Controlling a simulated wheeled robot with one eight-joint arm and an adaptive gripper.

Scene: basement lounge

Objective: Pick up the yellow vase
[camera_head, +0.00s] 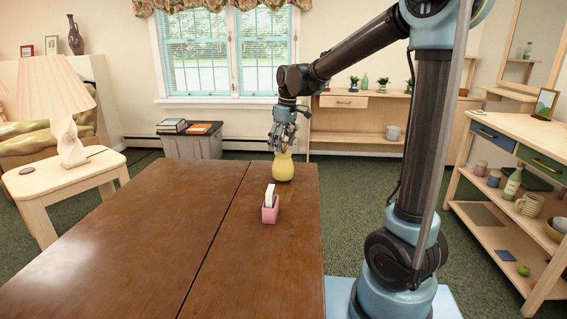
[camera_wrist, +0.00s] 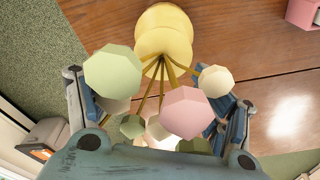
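The yellow vase (camera_head: 283,169) stands upright near the far right corner of the brown wooden table (camera_head: 130,235). Stems with faceted green, pink and cream heads come out of its mouth; the vase also shows at the top of the wrist view (camera_wrist: 163,38). My gripper (camera_head: 283,138) is just above the vase, pointing down. In the wrist view my gripper (camera_wrist: 158,92) has its fingers spread wide on both sides of the flower heads. The fingers are apart from the vase's body. Whether they touch any flower heads is hard to tell.
A pink holder (camera_head: 270,212) with a white item stands on the table nearer than the vase; its edge also shows at the wrist view's top right. The left of the table is bare. A lamp table (camera_head: 45,190) and a shelf unit (camera_head: 520,130) stand at the sides.

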